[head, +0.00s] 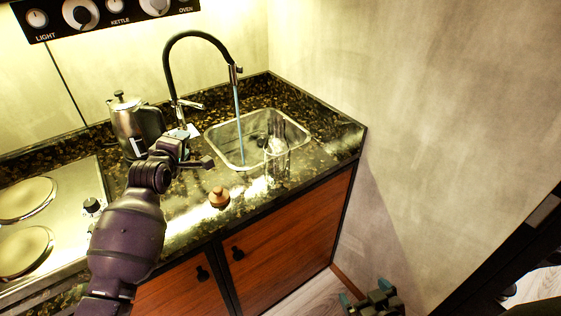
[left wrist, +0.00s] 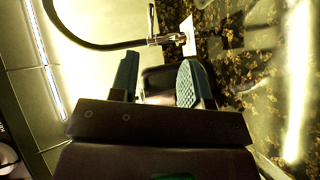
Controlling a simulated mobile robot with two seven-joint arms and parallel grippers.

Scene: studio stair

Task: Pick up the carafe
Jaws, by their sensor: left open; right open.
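A clear glass vessel, which looks like the carafe (head: 277,162), stands upright on the counter at the sink's front edge in the head view. My left gripper (head: 190,150) is left of it, apart from it, beside a metal kettle (head: 135,124). In the left wrist view my left gripper (left wrist: 158,76) has its teal fingers spread. A dark shape shows between them, and I cannot tell what it is. The glass vessel is not clear in that view. My right gripper (head: 366,294) is open and empty, low in front of the cabinets, far from the vessel.
The sink (head: 222,136) lies behind the glass, with water running from a black tap (head: 200,36). A wooden stopper (head: 219,197) stands near the counter's front edge. A hob (head: 62,205) is at left. A bare wall (head: 420,110) bounds the right.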

